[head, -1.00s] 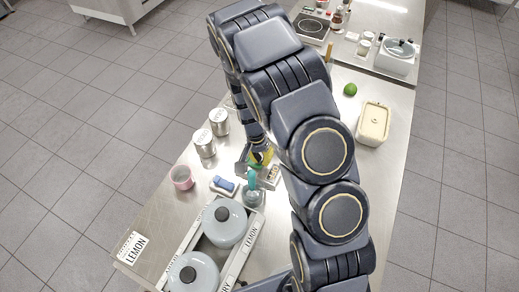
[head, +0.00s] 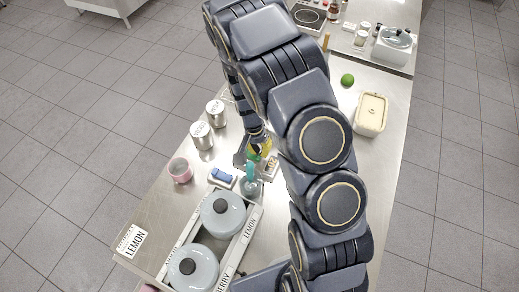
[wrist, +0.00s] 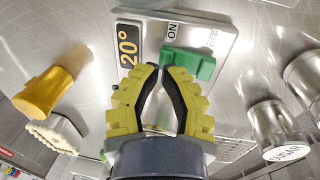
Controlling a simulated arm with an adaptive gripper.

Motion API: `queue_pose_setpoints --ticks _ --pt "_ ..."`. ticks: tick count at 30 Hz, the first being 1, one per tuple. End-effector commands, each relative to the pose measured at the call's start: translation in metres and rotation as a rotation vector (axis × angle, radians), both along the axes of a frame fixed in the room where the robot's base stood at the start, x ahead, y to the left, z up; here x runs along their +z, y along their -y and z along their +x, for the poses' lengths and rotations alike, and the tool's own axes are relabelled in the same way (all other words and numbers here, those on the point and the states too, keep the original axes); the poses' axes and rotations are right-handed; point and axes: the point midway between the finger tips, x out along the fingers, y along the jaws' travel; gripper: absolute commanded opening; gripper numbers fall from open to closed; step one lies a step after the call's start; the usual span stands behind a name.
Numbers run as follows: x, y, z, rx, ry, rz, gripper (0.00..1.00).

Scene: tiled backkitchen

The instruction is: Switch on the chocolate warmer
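A panel (wrist: 218,24) with a black "20°" mark (wrist: 128,47) and a green switch (wrist: 188,62) lies beyond my fingertips in the wrist view. "ON" stands by the switch's left part and a faint "OFF" by its right; I cannot tell its setting. My gripper (wrist: 161,68) has yellow ribbed fingers with black inner pads. Its tips are together, empty, just in front of the switch; contact cannot be told. In the head view my gripper (head: 258,146) is low over the table, partly behind my arm. Two grey lidded pots (head: 222,213) sit in a labelled tray (head: 243,240) nearby.
Metal canisters (head: 203,136), a pink cup (head: 180,170) and a blue sponge (head: 221,177) stand left of my gripper. A cream tub (head: 371,114) and a lime (head: 347,80) are right of my arm. A second counter with a hot plate (head: 308,16) is behind.

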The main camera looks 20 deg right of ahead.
Motion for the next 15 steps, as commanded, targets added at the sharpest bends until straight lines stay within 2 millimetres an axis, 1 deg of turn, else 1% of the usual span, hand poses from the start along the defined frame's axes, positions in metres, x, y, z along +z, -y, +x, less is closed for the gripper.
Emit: queue_pose_setpoints --ticks 4,15 --pt "0.0067 -0.0001 0.0007 0.0 0.003 0.0 0.0" --pt "0.0088 0.0001 0.0002 0.0 0.002 -0.001 0.0"
